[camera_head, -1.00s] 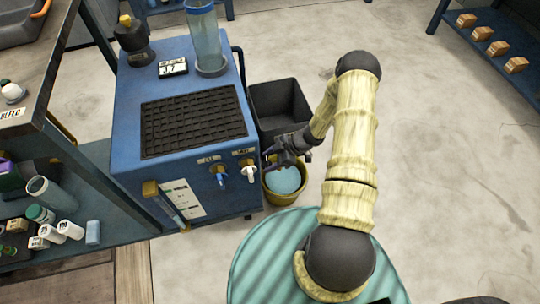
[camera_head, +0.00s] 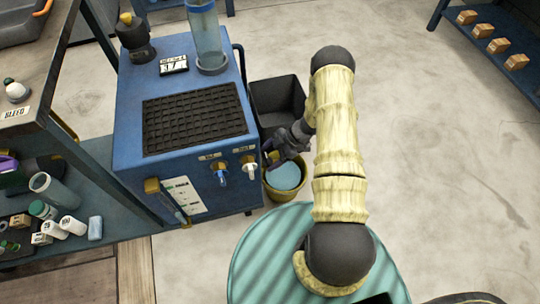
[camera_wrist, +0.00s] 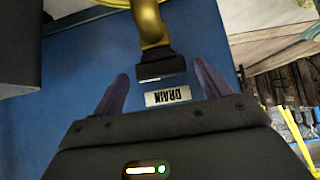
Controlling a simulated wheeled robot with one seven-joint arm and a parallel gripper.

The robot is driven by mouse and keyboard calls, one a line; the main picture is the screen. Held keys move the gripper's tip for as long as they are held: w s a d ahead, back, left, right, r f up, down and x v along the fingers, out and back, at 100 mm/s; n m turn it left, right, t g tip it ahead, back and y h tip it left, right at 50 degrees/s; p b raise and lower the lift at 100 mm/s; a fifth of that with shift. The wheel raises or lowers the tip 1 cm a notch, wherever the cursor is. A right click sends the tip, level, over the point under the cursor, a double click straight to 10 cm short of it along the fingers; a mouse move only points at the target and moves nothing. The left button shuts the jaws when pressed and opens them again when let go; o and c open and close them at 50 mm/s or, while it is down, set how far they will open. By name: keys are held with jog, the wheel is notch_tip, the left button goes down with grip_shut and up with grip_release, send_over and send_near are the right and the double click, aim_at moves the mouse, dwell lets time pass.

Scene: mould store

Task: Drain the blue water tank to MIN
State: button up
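The blue water tank (camera_head: 130,160) stands left of my arm, with a gauge strip (camera_head: 181,200) on its front and two taps, one blue (camera_head: 221,174) and one white (camera_head: 249,170). My gripper (camera_head: 271,150) is beside the tank's right side, above the bucket (camera_head: 270,194) of pale blue water. In the wrist view, my gripper (camera_wrist: 162,75) is open, its fingers spread on either side of a brass pipe (camera_wrist: 149,25) with a dark end (camera_wrist: 161,68). An upside-down DRAIN label (camera_wrist: 167,96) lies behind, on the blue wall. I cannot tell whether the fingers touch the pipe. The gauge level is unreadable.
A dark bin (camera_head: 277,102) stands behind the bucket. A shelf (camera_head: 105,160) with bottles and small boxes stands left. Concrete floor is open on the right.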

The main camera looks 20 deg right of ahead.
jog(key=shift+d, duration=0.1)
jog(key=p+v, duration=0.5)
jog(key=v, duration=1.2)
jog(key=shift+r, duration=0.2)
